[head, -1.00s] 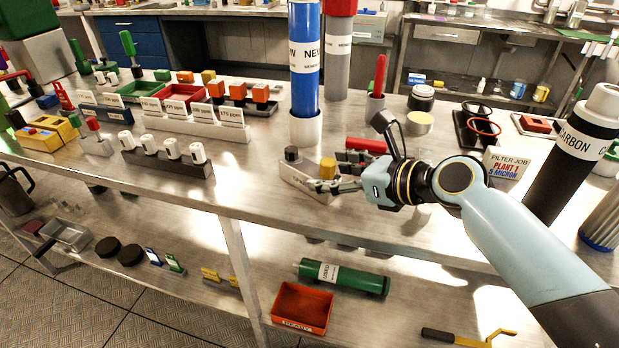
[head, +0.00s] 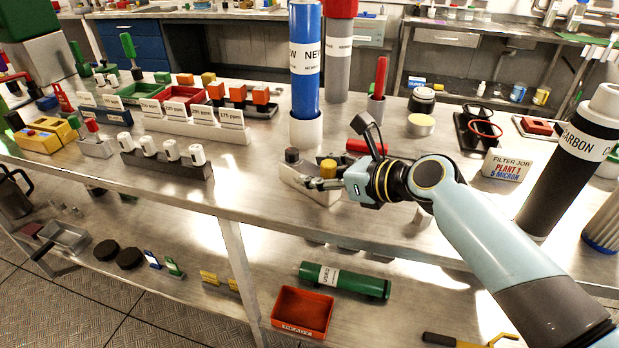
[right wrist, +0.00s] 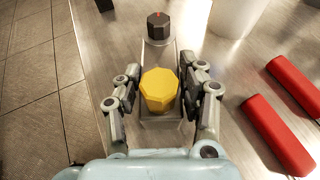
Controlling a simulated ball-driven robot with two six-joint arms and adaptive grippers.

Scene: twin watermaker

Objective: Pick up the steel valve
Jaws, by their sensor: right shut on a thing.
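The steel valve (head: 317,192) is a pale metal block with a black knob at one end and a yellow knob (head: 328,168) at the other. It stands on the bench top near the front edge. In the right wrist view, the yellow knob (right wrist: 159,89) sits between my fingers and the black knob (right wrist: 160,25) lies beyond them. My right gripper (head: 326,180) is shut on the valve around its yellow-knob end. The fingers hide where they touch it. My left gripper is not in view.
A blue filter (head: 305,70) in a white cup stands behind the valve. A black carbon canister (head: 570,160) stands at the right. A dark rack of white pieces (head: 165,165) is left.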

